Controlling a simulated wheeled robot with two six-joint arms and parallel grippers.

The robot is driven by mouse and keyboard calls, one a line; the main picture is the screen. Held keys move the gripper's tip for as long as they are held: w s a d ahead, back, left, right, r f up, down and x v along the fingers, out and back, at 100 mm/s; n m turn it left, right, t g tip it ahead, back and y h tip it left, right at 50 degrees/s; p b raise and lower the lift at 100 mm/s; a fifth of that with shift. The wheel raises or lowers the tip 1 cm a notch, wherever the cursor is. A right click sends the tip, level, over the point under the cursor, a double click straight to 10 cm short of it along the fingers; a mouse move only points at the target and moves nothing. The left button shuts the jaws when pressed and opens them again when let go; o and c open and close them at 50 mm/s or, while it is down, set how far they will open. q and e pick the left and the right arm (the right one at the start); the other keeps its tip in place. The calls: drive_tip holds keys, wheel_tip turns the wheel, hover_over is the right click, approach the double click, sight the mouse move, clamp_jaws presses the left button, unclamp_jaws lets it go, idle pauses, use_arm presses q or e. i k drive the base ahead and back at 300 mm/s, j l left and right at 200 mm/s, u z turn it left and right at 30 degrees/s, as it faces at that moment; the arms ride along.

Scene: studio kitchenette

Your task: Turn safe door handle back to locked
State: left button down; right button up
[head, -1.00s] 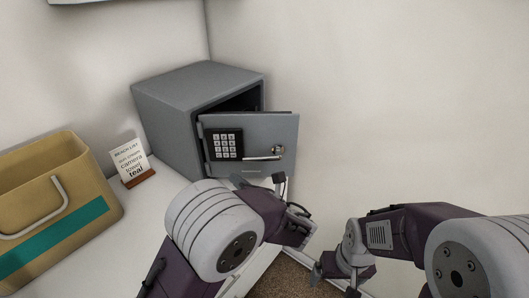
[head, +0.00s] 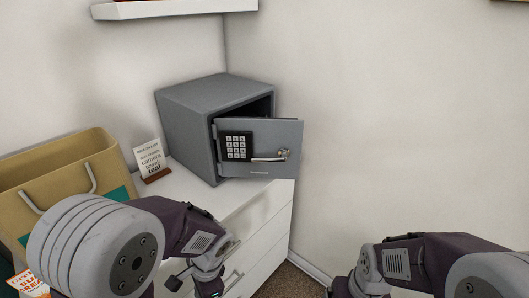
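The grey safe (head: 190,122) stands on the white drawer unit in the corner. Its door (head: 285,136) is ajar, with a dark gap showing above it. A keypad (head: 238,147) and a silver lever handle (head: 270,158) are on the door front; the lever lies about level, running left from its round hub. My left gripper (head: 196,284) is low, in front of the drawers, well below and apart from the handle; its finger state is unclear. My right arm is at the lower right, and its gripper is cut off by the bottom edge.
A tan bag (head: 62,168) with a teal band stands at the left. A small printed card in a wooden stand (head: 151,160) sits beside the safe. A white shelf (head: 175,8) hangs above. The white drawer unit (head: 262,222) has free top space before the safe.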

sight(283, 158)
drive_tip(key=i+l, duration=0.25)
drive_tip(key=l, duration=0.15)
drive_tip(key=i+l+u, duration=0.1)
drive_tip(key=i+l, duration=0.45)
drive_tip(key=l, duration=0.25)
